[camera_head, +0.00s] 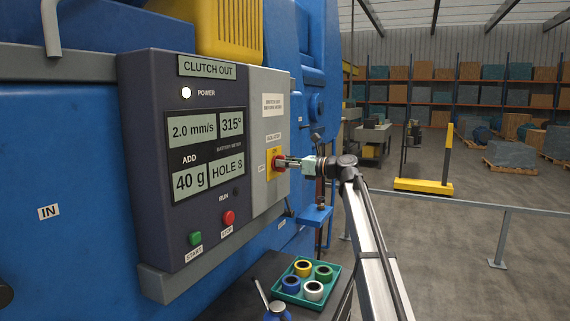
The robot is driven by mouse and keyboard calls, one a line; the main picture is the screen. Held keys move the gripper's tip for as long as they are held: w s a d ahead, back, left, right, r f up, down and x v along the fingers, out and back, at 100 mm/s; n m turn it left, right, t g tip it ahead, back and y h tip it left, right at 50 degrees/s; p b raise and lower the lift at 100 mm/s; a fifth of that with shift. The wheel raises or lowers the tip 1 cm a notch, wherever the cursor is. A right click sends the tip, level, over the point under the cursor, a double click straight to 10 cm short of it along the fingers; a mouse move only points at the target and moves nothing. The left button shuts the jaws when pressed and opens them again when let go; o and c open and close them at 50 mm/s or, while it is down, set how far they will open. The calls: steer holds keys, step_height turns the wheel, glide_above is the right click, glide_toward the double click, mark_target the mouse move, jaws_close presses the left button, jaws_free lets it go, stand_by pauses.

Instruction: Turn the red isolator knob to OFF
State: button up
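The red isolator knob (275,166) sits on a yellow backing plate (269,172) on the grey side panel (268,84) of the control box. My gripper (284,161) reaches in from the right, its fingertips at the knob. The fingers partly cover the knob. The knob's pointing direction and the ON/OFF marks are too small to read. I cannot tell whether the fingers are closed on the knob or just around it.
The control box (150,170) shows CLUTCH OUT, with a lit POWER lamp (186,92), a green START button (195,238) and a red STOP button (228,217). A green tray (334,268) of coloured rings stands below. A grey railing (470,204) runs at right.

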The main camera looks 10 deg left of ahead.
jaws_close()
steer(key=shift+n+b, duration=0.3)
steer(key=shift+n, duration=0.1)
steer(key=n+b, duration=0.2)
steer(key=n, duration=0.1)
steer(key=shift+f+n, duration=0.15)
steer(key=shift+n, duration=0.25)
steer(key=n+b, duration=0.3)
steer(key=n, duration=0.1)
steer(key=n+b, duration=0.4)
steer(key=n, duration=0.1)
steer(key=shift+s+a+f, duration=0.1)
steer(key=shift+s+f, duration=0.1)
steer(key=n+b, duration=0.3)
steer(key=n, duration=0.1)
steer(key=shift+r+n, duration=0.1)
steer(key=shift+n, duration=0.2)
